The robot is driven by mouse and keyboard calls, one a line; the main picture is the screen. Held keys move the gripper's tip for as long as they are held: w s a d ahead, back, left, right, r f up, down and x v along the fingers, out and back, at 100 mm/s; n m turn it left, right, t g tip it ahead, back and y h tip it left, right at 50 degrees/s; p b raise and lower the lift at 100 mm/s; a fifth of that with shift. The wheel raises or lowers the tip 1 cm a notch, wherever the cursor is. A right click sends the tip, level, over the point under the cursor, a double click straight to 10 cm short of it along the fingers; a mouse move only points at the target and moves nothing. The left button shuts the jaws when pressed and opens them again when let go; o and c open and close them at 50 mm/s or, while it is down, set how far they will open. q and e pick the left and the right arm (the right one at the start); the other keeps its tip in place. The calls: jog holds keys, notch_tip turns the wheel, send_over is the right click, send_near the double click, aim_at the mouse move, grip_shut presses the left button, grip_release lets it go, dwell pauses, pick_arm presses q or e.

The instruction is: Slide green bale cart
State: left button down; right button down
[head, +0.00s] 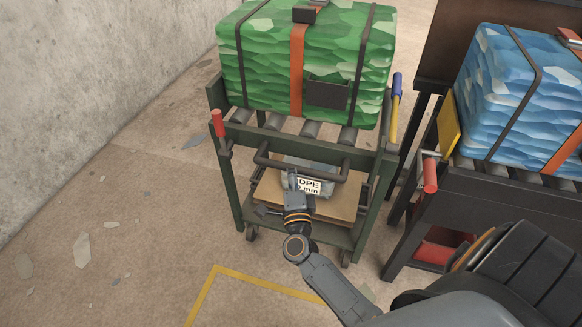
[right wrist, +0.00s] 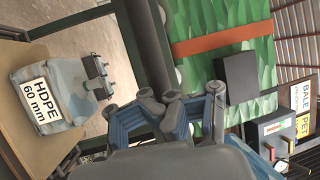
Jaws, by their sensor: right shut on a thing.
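The green bale cart (head: 238,190) stands in the middle of the head view, a dark green frame with rollers on top. A green patterned bale (head: 268,68) with dark straps and one orange strap lies on the rollers. A dark handle bar (head: 330,175) sticks out from the cart's near side. My right gripper (head: 294,180) reaches it from below and is shut on the bar. In the right wrist view the bar (right wrist: 147,45) runs down to the closed fingers (right wrist: 187,100). The fingers partly hide the grip. My left gripper is not in view.
A dark stand (head: 520,205) with a blue bale (head: 520,95) is close on the right. A block labelled HDPE 60 mm (right wrist: 45,100) sits on the cart's lower shelf. A concrete wall (head: 90,80) is at left. Yellow floor tape (head: 215,285) marks the open floor in front.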

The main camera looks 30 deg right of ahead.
jog(key=c, duration=1.2)
grip_release()
jog(key=shift+a, duration=0.1)
jog(key=shift+s+f, duration=0.1)
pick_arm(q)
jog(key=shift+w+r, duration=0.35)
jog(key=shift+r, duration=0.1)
pick_arm(e)
jog(key=v, duration=1.5)
jog(key=shift+s+a, duration=0.15)
jog(key=shift+s, duration=0.15)
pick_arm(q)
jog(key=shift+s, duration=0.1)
pick_arm(e)
jog(key=shift+f, duration=0.1)
